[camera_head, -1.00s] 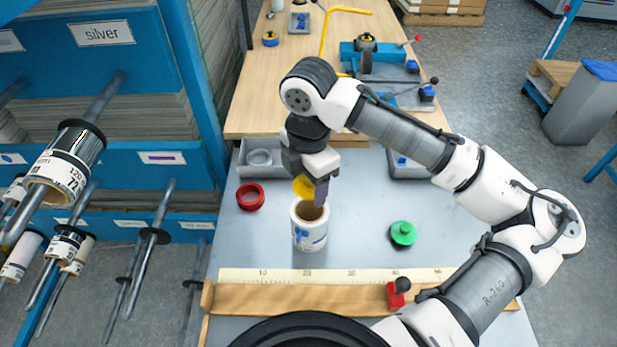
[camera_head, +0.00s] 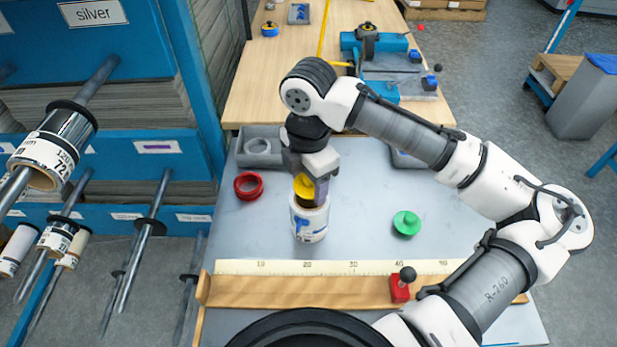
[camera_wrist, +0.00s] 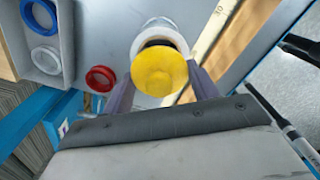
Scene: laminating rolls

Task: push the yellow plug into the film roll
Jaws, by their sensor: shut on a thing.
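The yellow plug (camera_head: 304,186) is held between the fingers of my gripper (camera_head: 312,190), right at the top of the film roll. The film roll (camera_head: 310,222) is white with blue marks and stands upright on the grey work surface. In the wrist view the yellow plug (camera_wrist: 160,71) sits between the two fingers of my gripper (camera_wrist: 160,80) and covers much of the roll's mouth. Part of the roll's white rim and dark bore (camera_wrist: 158,40) shows beyond it. How far the plug is into the bore is hidden.
A red ring (camera_head: 249,186) lies left of the roll, and a green plug (camera_head: 406,223) lies to its right. A grey tray (camera_head: 243,157) with rings stands behind. A wooden rail with a ruler (camera_head: 300,291) and a red stop (camera_head: 399,290) run along the front.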

